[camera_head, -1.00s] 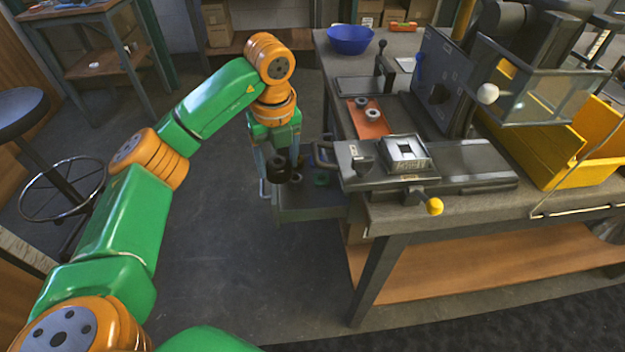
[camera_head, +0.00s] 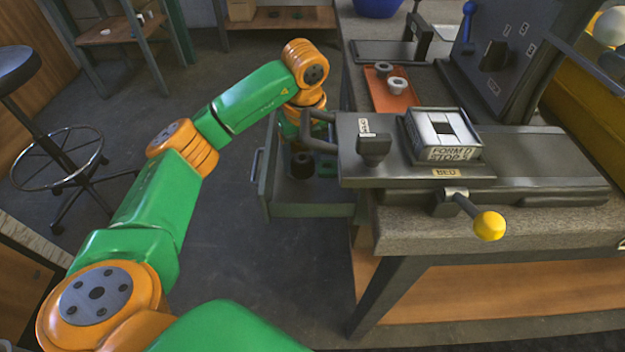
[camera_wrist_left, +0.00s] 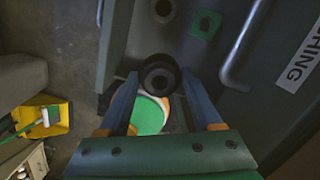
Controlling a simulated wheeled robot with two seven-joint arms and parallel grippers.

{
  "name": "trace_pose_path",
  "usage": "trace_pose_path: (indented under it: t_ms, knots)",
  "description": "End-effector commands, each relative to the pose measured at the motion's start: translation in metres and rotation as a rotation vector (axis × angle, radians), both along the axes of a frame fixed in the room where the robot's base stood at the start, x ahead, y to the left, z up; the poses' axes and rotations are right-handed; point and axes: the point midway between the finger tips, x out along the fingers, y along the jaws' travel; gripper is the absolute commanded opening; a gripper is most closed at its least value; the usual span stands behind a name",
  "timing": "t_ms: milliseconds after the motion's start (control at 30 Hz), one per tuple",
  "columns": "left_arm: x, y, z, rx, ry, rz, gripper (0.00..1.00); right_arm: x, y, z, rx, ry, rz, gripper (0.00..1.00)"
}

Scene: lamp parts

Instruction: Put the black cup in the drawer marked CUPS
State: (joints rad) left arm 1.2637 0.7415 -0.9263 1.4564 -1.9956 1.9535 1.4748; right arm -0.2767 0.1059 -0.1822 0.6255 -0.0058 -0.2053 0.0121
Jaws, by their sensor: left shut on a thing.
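The black cup (camera_wrist_left: 159,75) sits between the two fingers of my left gripper (camera_wrist_left: 160,90) in the left wrist view. My left gripper is shut on it. In the head view the dark cup (camera_head: 302,163) shows low inside the outline of an open grey drawer (camera_head: 310,211) under the bench. Whether it touches the drawer floor I cannot tell. The fingers are mostly hidden there behind the machine's handle. The drawer also shows in the wrist view (camera_wrist_left: 150,35). No CUPS label is readable. My right gripper is not in view.
A green square piece (camera_wrist_left: 205,24) and a pale round piece (camera_wrist_left: 163,8) lie in the drawer. A label ending in "HING" (camera_wrist_left: 299,62) marks a grey face beside a bar handle (camera_wrist_left: 240,50). The machine bed (camera_head: 415,175) overhangs the drawer's right side. A stool (camera_head: 60,150) stands left.

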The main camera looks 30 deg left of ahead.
Motion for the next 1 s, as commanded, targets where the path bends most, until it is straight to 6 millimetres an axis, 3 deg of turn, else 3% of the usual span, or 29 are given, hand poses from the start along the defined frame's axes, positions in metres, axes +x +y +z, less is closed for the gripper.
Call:
trace_pose_path:
  t_ms: [200,500,833,867,933,1000]
  knots:
    - [-0.001,0.0,-0.05,0.001,0.003,0.0,0.09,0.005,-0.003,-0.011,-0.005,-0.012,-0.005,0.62]
    - [-0.001,0.0,-0.098,0.001,0.004,-0.001,0.09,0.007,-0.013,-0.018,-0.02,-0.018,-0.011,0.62]
    - [0.0,0.0,-0.102,0.0,0.0,-0.001,0.09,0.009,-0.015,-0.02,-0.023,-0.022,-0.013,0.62]
    - [0.0,0.0,-0.102,0.0,0.0,-0.001,0.71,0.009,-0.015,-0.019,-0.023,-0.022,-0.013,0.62]
    - [0.0,0.0,-0.101,0.0,0.0,0.0,0.9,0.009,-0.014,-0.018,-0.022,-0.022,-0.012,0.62]
    - [0.0,0.0,-0.101,0.0,0.0,0.0,0.96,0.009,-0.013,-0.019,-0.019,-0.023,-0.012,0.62]
